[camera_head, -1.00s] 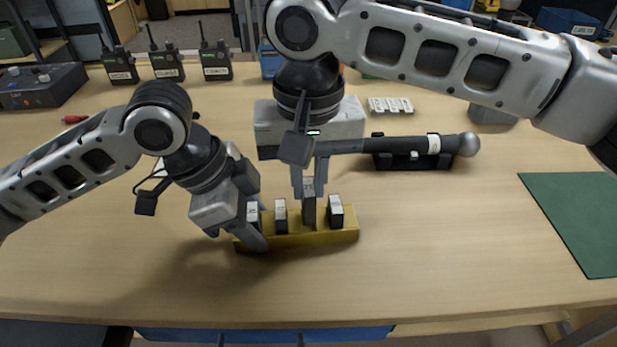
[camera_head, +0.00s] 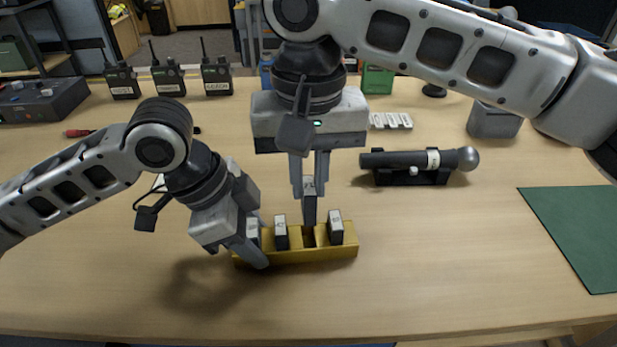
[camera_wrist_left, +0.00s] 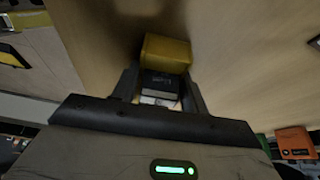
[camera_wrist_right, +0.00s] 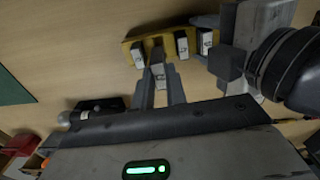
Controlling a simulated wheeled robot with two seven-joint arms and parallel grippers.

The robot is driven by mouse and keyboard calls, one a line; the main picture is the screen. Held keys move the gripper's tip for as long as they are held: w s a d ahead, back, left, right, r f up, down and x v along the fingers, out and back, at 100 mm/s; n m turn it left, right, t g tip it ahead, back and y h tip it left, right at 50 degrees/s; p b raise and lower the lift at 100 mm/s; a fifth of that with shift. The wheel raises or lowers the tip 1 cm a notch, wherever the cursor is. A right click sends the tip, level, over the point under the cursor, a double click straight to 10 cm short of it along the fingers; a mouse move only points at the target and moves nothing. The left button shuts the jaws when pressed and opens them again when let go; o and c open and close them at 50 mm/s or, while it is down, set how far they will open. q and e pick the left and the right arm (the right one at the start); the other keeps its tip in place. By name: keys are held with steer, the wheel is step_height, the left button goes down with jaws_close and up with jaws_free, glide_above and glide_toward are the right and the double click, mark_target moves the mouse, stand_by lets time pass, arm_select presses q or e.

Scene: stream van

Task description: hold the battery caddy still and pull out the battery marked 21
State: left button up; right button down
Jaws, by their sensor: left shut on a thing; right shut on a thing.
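The yellow battery caddy (camera_head: 305,256) stands on the table. My left gripper (camera_head: 257,246) is shut on its left end, beside the leftmost battery (camera_head: 252,232); the left wrist view shows the caddy end (camera_wrist_left: 167,50) between the fingers. A second battery (camera_head: 281,235) and a rightmost battery (camera_head: 335,230) sit in their slots. My right gripper (camera_head: 309,185) is shut on the dark battery with a white top (camera_head: 309,208), held upright over the third slot, which shows dark and empty. This battery also shows in the right wrist view (camera_wrist_right: 158,70). I cannot read its number surely.
Several radios (camera_head: 168,78) stand at the back left. A green mat (camera_head: 580,230) lies at right. The table in front of the caddy is clear.

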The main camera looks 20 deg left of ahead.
arm_select(q)
steer(key=o, duration=1.1)
steer(key=v, duration=1.2)
steer(key=shift+s+a+f, duration=0.1)
steer(key=shift+s, duration=0.05)
